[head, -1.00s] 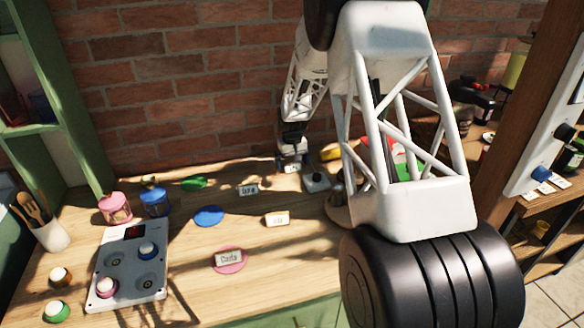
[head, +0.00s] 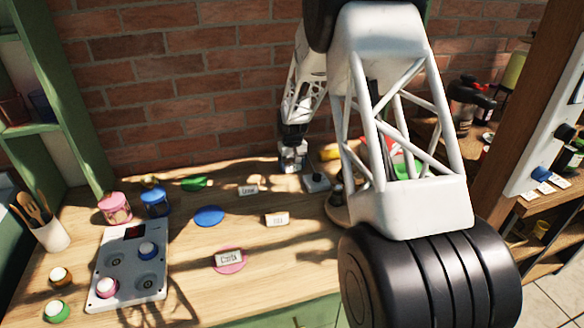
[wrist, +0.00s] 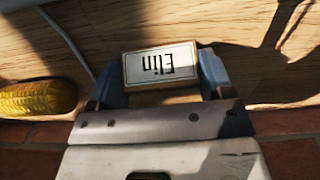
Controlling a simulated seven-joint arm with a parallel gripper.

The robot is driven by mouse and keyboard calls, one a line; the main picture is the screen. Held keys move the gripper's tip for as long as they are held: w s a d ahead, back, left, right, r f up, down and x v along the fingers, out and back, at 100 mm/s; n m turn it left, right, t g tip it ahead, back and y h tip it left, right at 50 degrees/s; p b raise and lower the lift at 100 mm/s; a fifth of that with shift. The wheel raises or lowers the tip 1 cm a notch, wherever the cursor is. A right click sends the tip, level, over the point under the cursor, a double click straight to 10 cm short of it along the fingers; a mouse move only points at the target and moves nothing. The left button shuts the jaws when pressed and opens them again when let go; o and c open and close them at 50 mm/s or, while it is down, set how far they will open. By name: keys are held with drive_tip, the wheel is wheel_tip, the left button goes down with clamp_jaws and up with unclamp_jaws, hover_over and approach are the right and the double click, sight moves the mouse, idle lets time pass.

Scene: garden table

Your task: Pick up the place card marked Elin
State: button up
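The place card marked Elin (wrist: 160,66) is a small pale block with a dark-framed label. In the wrist view its text reads upside down, and it lies between the two fingers of my gripper (wrist: 162,80). One finger stands close at each end of the card. I see no clear gap, but cannot tell whether the fingers press on it. In the head view my gripper (head: 292,165) is low over the back of the table, and the Elin card is not clearly visible there.
A yellow item (wrist: 38,99) lies left in the wrist view. Other cards (head: 248,190) (head: 277,220) (head: 229,258) lie left and in front. The brick wall (head: 190,120) is close behind.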

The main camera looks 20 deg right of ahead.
drive_tip(key=shift+c, duration=0.5)
drive_tip(key=shift+r, duration=0.15)
drive_tip(key=shift+r, duration=0.55)
wheel_tip(320, 180, up, 2)
drive_tip(key=shift+r, duration=0.1)
drive_tip(key=s, duration=0.5)
drive_tip(key=s+a+r, duration=0.1)
drive_tip(key=s, duration=0.9)
drive_tip(key=shift+s+a+r, duration=0.2)
drive_tip(key=shift+s+a, duration=0.2)
